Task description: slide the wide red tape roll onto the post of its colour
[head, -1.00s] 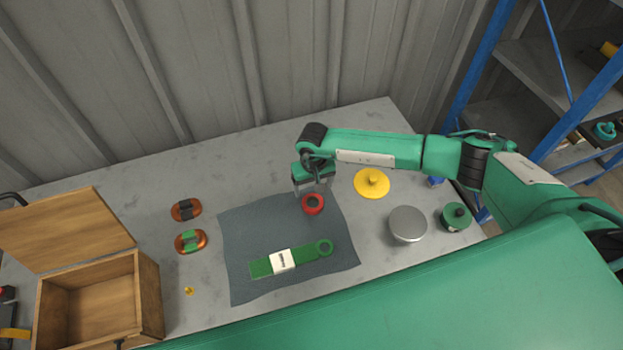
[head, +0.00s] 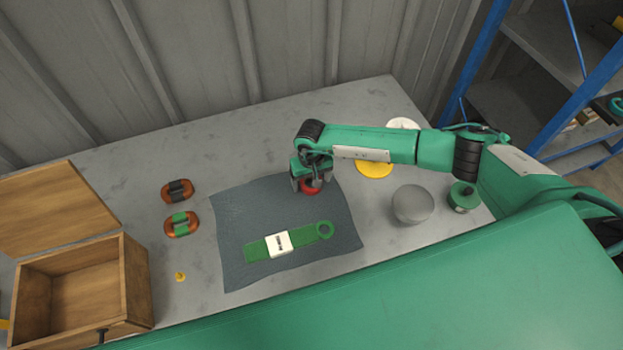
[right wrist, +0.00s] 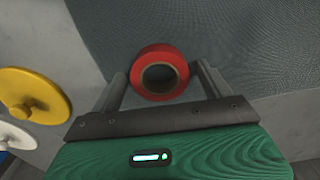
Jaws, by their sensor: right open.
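The red tape roll (head: 309,189) sits at the top right part of the dark grey mat, partly hidden by my right gripper (head: 311,184). In the right wrist view the roll (right wrist: 160,52) shows as a thick red ring with a dark hole. My right gripper (right wrist: 161,80) is open, with one finger on each side of the roll and a gap visible at the right. No red post shows in these frames. My left gripper is not in view.
A yellow disc stand (head: 374,171), a white disc (head: 403,123), a grey round thing (head: 412,204) and a green stand (head: 462,197) are to the right. A green strap (head: 312,235) lies on the mat (head: 235,220). An open wooden box (head: 137,280) is at left.

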